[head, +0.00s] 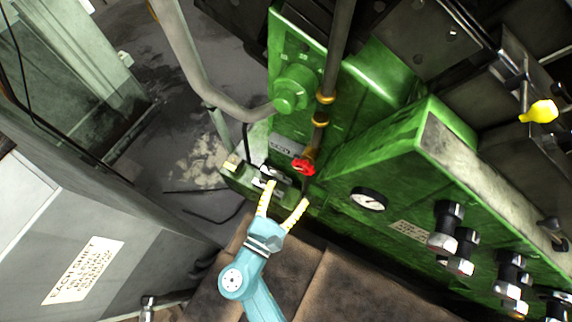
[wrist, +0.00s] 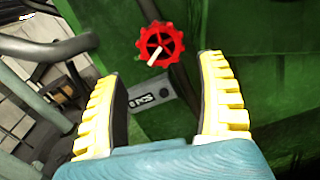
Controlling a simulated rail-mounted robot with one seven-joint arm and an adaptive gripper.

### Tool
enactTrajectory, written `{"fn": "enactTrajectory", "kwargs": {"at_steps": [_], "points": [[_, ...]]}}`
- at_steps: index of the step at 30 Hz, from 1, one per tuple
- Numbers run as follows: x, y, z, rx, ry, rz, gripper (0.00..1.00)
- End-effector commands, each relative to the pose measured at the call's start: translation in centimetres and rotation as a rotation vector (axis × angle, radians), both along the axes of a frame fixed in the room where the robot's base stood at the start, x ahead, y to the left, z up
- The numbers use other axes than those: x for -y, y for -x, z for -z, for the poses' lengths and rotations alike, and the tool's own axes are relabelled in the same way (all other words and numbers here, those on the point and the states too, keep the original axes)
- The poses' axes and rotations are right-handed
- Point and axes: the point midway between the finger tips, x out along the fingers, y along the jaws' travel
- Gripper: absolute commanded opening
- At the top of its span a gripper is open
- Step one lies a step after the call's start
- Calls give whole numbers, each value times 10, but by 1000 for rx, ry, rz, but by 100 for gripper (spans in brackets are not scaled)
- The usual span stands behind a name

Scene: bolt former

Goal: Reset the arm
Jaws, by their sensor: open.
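My gripper (head: 286,198) is light blue with two yellow ribbed fingers, which also show in the wrist view (wrist: 160,100). The fingers are spread apart, with nothing between them. In the head view it is at the lower middle, in front of the green machine (head: 405,165). A red handwheel valve (head: 304,166) sits on a pipe just beyond the fingertips. In the wrist view the red handwheel (wrist: 160,44) appears above the gap between the fingers, apart from them.
A round gauge (head: 368,199) and several dark knobs with metal ends (head: 442,242) are on the machine front at the right. A yellow knob (head: 539,111) is at the upper right. A thick grey pipe (head: 193,70) curves at the upper left. A grey cabinet (head: 100,245) stands at the left.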

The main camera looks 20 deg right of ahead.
Motion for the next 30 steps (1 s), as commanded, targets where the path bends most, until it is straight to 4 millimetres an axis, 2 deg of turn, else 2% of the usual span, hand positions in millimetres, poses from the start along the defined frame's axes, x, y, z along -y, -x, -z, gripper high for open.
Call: {"fn": "enactTrajectory", "kwargs": {"at_steps": [9, 11, 14, 16, 19, 22, 26, 30], "points": [[3, 0, 0, 1, 0, 7, 73], [12, -11, -16, 40, -11, 37, 73], [30, -29, -64, 164, -66, 88, 73], [52, -39, -108, 299, -193, 127, 73], [83, -47, -171, 571, -505, 137, 73], [100, -50, -227, 863, -869, 65, 73], [97, -48, -299, 1182, -1352, -128, 73], [68, -35, -367, 1358, -1853, -402, 73]]}}
